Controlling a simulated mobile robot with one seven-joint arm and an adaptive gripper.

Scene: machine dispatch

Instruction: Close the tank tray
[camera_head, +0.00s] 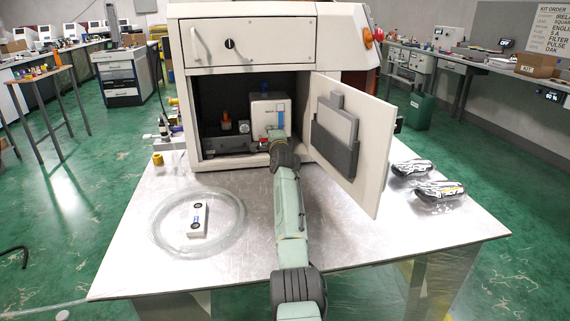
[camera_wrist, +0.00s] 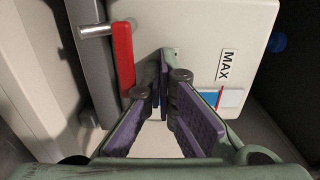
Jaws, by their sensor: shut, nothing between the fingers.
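The machine's lower compartment is open, and its white door (camera_head: 352,140) is swung out to the right. Inside is a white tank-like box (camera_head: 262,103) with a blue mark; I cannot tell whether the tank tray is fully in. In the wrist view the white face (camera_wrist: 203,42) carries a "MAX" label and a blue, white and red gauge. My gripper (camera_wrist: 165,88) is shut and empty, its purple-padded fingers close in front of this face; contact cannot be told. In the head view my arm hides the gripper and the lower part of the box.
A red handle (camera_wrist: 123,57) and a metal pin (camera_wrist: 95,30) are left of the fingers. A small orange-topped part (camera_head: 226,121) sits in the compartment's left side.

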